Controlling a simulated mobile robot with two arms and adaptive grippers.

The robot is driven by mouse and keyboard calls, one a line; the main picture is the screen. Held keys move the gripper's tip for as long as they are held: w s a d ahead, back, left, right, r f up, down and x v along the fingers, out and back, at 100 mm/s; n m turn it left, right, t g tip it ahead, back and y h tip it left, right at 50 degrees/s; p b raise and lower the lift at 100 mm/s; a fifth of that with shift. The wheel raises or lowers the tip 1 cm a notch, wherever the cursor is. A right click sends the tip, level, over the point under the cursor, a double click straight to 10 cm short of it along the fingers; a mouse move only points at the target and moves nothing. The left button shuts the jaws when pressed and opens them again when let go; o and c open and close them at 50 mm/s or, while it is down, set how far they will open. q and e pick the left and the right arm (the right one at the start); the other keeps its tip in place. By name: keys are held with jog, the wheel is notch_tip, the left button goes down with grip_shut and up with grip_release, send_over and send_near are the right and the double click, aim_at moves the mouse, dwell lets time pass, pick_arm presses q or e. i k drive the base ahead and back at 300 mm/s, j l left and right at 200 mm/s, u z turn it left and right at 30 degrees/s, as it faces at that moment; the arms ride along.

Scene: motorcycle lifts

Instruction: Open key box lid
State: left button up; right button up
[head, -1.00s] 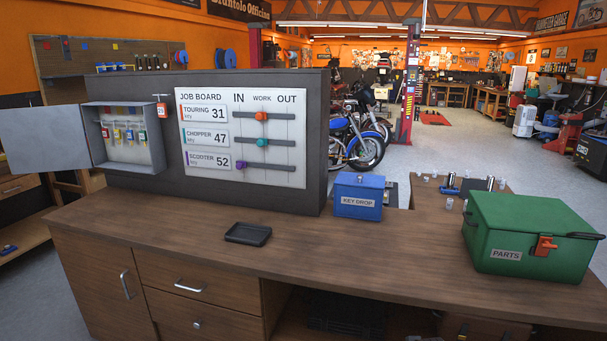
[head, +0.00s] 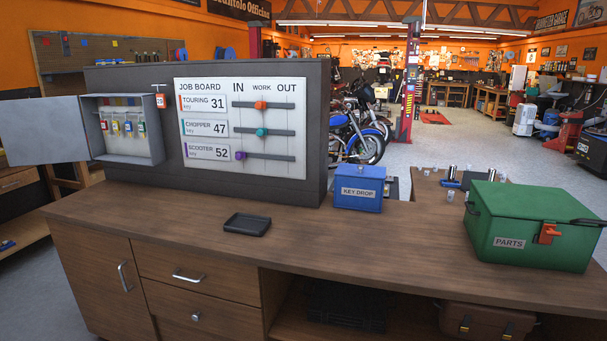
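A grey wall key cabinet (head: 154,135) is fixed to the left of the dark panel. Its flat grey door (head: 43,132) is swung wide open to the left. Several coloured key tags (head: 122,126) hang inside. A small orange-and-white tag (head: 160,97) is at its top right corner. A blue box marked KEY DROP (head: 357,193) stands on the counter right of the panel, its lid down. Neither of my grippers shows in the head view.
The wooden counter (head: 330,233) holds a small black tray (head: 247,224) and a green PARTS box (head: 533,228) with an orange latch. The job board (head: 240,128) stands behind. Below is an open shelf with a brown case (head: 487,330).

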aim_at(346, 169)
jog(key=i+l+u, duration=0.15)
jog(key=i, duration=0.3)
jog(key=i+l+u, duration=0.2)
jog(key=i, duration=0.3)
jog(key=j, duration=0.1)
